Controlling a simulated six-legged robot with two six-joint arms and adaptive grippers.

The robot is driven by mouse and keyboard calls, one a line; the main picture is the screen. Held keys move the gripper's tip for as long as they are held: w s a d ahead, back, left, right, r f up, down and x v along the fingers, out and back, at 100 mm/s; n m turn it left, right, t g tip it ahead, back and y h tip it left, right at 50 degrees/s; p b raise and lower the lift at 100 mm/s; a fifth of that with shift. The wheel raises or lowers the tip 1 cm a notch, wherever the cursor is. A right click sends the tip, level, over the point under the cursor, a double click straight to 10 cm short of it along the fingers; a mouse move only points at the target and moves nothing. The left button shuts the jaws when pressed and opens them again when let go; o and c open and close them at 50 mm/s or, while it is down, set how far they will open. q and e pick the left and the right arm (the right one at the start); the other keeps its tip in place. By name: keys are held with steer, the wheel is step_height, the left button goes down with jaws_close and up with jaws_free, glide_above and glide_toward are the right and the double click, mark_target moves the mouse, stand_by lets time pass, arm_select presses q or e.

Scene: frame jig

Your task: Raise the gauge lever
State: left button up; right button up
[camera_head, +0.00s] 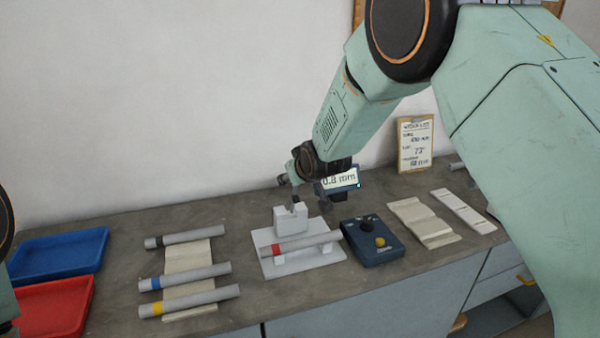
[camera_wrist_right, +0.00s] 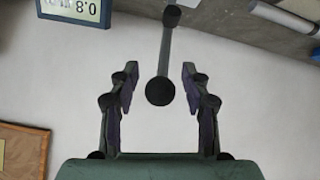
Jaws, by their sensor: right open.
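The gauge lever, a dark rod with a round knob (camera_wrist_right: 160,92) at its near end, shows in the right wrist view. My right gripper (camera_wrist_right: 160,85) is open, with one finger on each side of the knob and a visible gap on both sides. In the head view my right gripper (camera_head: 291,187) is above the white notched block of the jig (camera_head: 291,219), at the left of the gauge display (camera_head: 340,181), which reads 0.8 mm. The lever cannot be made out clearly there. My left gripper is out of view.
A red-banded tube (camera_head: 312,241) lies on the jig, with a blue control box (camera_head: 373,241) to its right. Several banded tubes lie on a cream rack (camera_head: 190,255) at left. Blue (camera_head: 62,254) and red (camera_head: 52,306) trays stand further left.

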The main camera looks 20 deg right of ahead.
steer(key=v, duration=1.1)
steer(key=shift+s, duration=0.15)
steer(key=shift+r, duration=0.1)
